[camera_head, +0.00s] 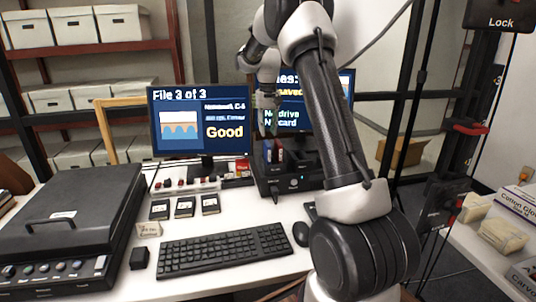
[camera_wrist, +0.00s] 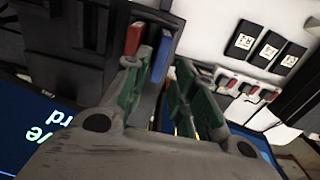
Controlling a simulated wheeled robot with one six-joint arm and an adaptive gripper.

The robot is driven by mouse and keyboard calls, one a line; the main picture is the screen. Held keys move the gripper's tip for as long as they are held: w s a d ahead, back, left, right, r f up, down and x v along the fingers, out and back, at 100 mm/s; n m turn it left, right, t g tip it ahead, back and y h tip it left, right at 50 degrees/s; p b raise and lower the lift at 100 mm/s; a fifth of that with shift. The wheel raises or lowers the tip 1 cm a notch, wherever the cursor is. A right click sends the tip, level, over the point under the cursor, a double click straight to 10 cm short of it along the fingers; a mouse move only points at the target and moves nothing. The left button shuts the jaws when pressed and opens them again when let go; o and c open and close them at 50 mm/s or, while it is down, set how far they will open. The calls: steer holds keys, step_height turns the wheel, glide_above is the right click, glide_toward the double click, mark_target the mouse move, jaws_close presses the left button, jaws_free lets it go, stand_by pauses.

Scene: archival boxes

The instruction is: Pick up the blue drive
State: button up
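The blue drive (camera_wrist: 162,53) stands upright in a slot of a black dock, next to a red drive (camera_wrist: 133,39). In the head view the dock (camera_head: 292,183) sits on the desk below the monitors, with the drives small at its top. My gripper (camera_wrist: 160,80) has green-padded fingers and is open. In the wrist view the blue drive shows in the gap between the fingers, nearer the left one; I cannot tell whether they touch. In the head view my gripper (camera_head: 268,104) hangs above the dock, in front of the monitors.
A monitor (camera_head: 200,121) reads "File 3 of 3" and "Good". A keyboard (camera_head: 224,250), a mouse (camera_head: 300,234), several black cards (camera_head: 185,207) and a rack of small drives (camera_head: 185,185) lie on the desk. A large black scanner (camera_head: 68,225) fills the left side.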

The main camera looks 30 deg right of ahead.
mark_target(267, 143)
steer(key=f, duration=0.7)
steer(key=shift+w+f, duration=0.2)
jaws_close()
